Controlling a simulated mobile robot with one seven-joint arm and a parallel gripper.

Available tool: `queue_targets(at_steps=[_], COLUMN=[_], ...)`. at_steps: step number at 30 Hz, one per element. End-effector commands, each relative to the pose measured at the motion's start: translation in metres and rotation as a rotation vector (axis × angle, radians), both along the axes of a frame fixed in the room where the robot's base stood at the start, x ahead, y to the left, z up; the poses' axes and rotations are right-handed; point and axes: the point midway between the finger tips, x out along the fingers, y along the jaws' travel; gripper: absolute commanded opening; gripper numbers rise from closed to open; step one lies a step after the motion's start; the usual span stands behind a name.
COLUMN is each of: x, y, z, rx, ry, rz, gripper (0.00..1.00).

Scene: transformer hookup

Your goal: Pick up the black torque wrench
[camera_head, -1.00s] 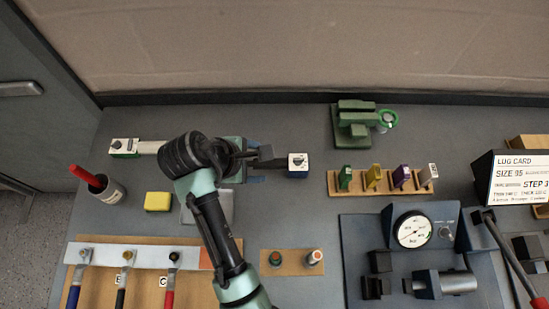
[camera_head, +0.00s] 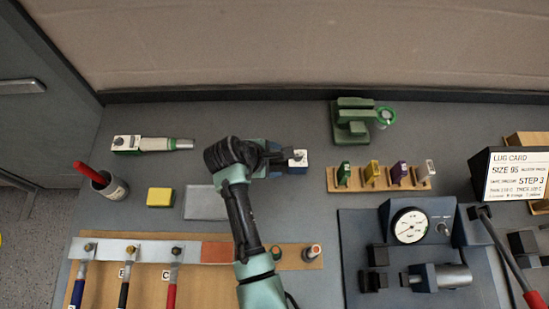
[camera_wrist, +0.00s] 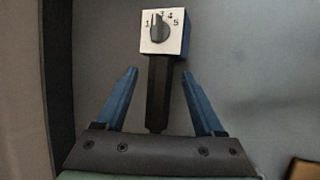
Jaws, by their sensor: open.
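The black torque wrench has a square white-faced head with a dial and a black handle. In the wrist view its head (camera_wrist: 163,33) is beyond my fingertips and its handle (camera_wrist: 159,90) runs back between them. My gripper (camera_wrist: 160,72) is open, with one blue finger on each side of the handle and a gap on both sides. In the head view the wrench head (camera_head: 298,157) shows just right of my gripper (camera_head: 279,156), and my arm hides most of the handle.
A second dial tool (camera_head: 150,144) with a green band lies at the left. A green stand (camera_head: 352,120), a rack of coloured pieces (camera_head: 380,179) and a gauge unit (camera_head: 411,226) stand to the right. A yellow block (camera_head: 160,197) and a cup (camera_head: 110,188) are at the left.

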Motion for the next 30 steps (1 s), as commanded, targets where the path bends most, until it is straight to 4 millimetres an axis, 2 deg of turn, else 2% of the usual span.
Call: queue_targets(at_steps=[2,14,26,30], x=[0.0001,-0.0002,0.0006,0.0013], y=[0.0000,0.0002,0.0002,0.0004], z=[0.0001,0.0003,0.0016,0.0075], rx=[0.000,0.000,-0.001,0.000], ry=[0.000,0.000,-0.003,-0.005], rz=[0.000,0.000,0.000,0.000], gripper=[0.70,0.00,0.00,0.00])
